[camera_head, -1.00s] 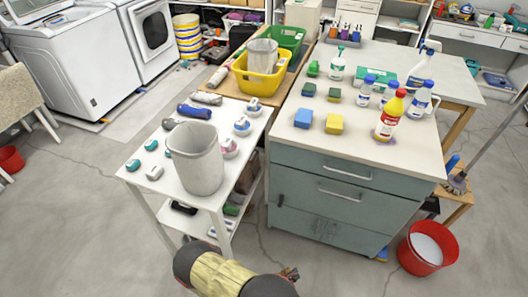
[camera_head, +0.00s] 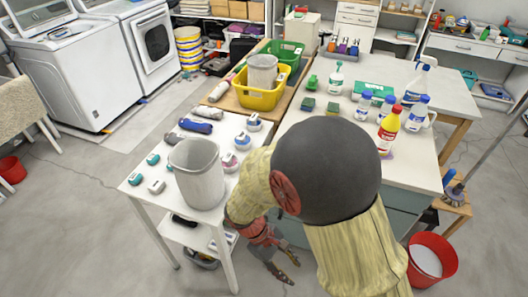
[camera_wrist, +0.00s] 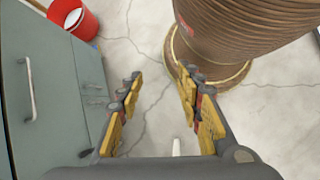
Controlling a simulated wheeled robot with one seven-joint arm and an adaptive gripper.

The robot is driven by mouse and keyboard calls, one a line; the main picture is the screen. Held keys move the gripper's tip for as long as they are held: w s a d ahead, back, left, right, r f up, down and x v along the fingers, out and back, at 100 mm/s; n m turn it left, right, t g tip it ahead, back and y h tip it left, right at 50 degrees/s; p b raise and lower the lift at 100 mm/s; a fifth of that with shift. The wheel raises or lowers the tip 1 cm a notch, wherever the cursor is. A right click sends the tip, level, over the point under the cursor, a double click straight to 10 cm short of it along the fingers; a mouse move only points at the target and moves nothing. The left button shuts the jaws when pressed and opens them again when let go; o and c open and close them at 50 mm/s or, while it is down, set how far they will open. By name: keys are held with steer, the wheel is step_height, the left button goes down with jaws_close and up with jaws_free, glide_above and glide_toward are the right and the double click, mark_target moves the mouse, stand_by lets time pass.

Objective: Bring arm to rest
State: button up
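In the head view my gripper (camera_head: 283,268) hangs low, in front of the worktables and pointing down toward the floor. My arm is folded, with its large dark elbow in front of the cabinet. Nothing is held. The elbow hides much of the cabinet front and part of its top.
The teal cabinet (camera_wrist: 50,100) stands close on the left in the wrist view, with a red bucket (camera_wrist: 74,18) beyond it. A white cart (camera_head: 150,199) carries a grey bin (camera_head: 197,177). Bottles, including a yellow one (camera_head: 389,129), stand on the cabinet top.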

steer(key=s+d+r+m+t+y+p, duration=0.1)
steer(key=d+r+m+t+y, duration=0.1)
steer(key=r, duration=0.9)
steer(key=s+d+r+m+t+y+p, duration=0.1)
steer(key=d+r+m, duration=0.4)
steer(key=r, duration=0.6)
steer(key=s+d+r+m+t+y+p, duration=0.1)
steer(key=d+r+m+t+y+p, duration=0.1)
steer(key=r, duration=0.9)
steer(key=d+m+t+y, duration=0.1)
steer(key=d+m+t, duration=0.1)
steer(key=t, duration=0.1)
steer(key=shift+s+d, duration=0.2)
steer(key=shift+s, duration=0.2)
steer(key=shift+c, duration=0.2)
